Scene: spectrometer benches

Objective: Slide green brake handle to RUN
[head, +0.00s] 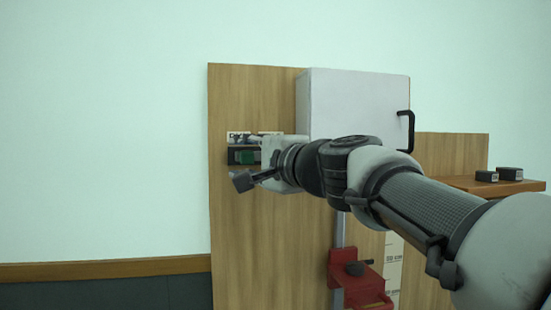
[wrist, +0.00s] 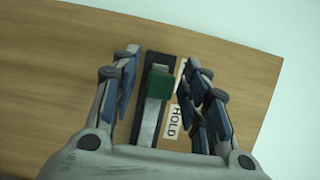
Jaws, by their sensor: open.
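The green brake handle (wrist: 160,83) sits on a dark slotted track (wrist: 152,62) on the wooden panel. It lies between the two spread fingers of my gripper (wrist: 161,60), with a gap showing on each side. A white label reading HOLD (wrist: 173,121) is beside the track, near my palm. Another pale label farther along is partly hidden by the right finger, and I cannot read it. In the head view the green handle (head: 243,157) shows at the panel's left part, in front of my open gripper (head: 242,147), which is partly hidden behind its own wrist.
A grey cabinet (head: 355,105) with a black handle (head: 406,128) stands out from the panel right of the track. A red fixture (head: 352,277) is below. Small dark boxes (head: 509,173) sit on a shelf at right. The wall at left is bare.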

